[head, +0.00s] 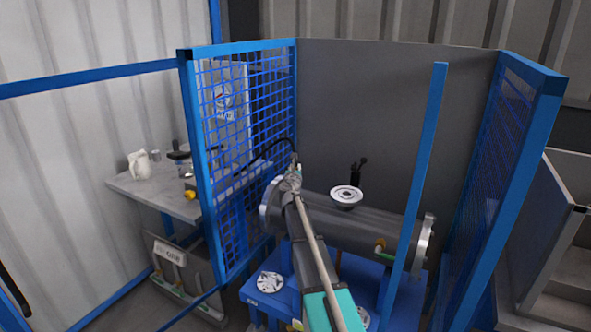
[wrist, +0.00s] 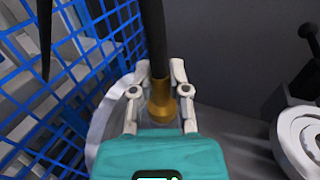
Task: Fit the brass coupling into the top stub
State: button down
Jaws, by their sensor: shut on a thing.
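My gripper (wrist: 161,84) is shut on the brass coupling (wrist: 162,108) at the end of a black hose (wrist: 152,35). The coupling sits between the two pale fingers, its wider brass end toward the teal gripper body. In the head view my gripper (head: 293,173) is above the left end of the grey shell (head: 376,221), and the coupling is too small to make out. The top stub, with a round pale flange (head: 346,194), stands on the shell to the right of my gripper. In the wrist view the flange (wrist: 296,138) is at the right edge, apart from the coupling.
A blue mesh guard (head: 240,130) stands close left of my gripper, and the hose passes near it. A blue post (head: 418,180) rises in front of the shell's right part. A dark upright fitting (head: 357,173) stands behind the flange. A grey bench (head: 170,195) is outside the guard.

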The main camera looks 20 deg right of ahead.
jog(key=shift+f+b, duration=0.6)
jog(key=shift+f, duration=0.05)
jog(key=c, duration=0.5)
grip_release()
jog(key=shift+c, duration=0.2)
jog(key=shift+s, duration=0.1)
jog(key=v, duration=1.1)
jog(key=shift+s+a, duration=0.25)
jog(key=shift+s, duration=0.05)
jog(key=shift+r, duration=0.1)
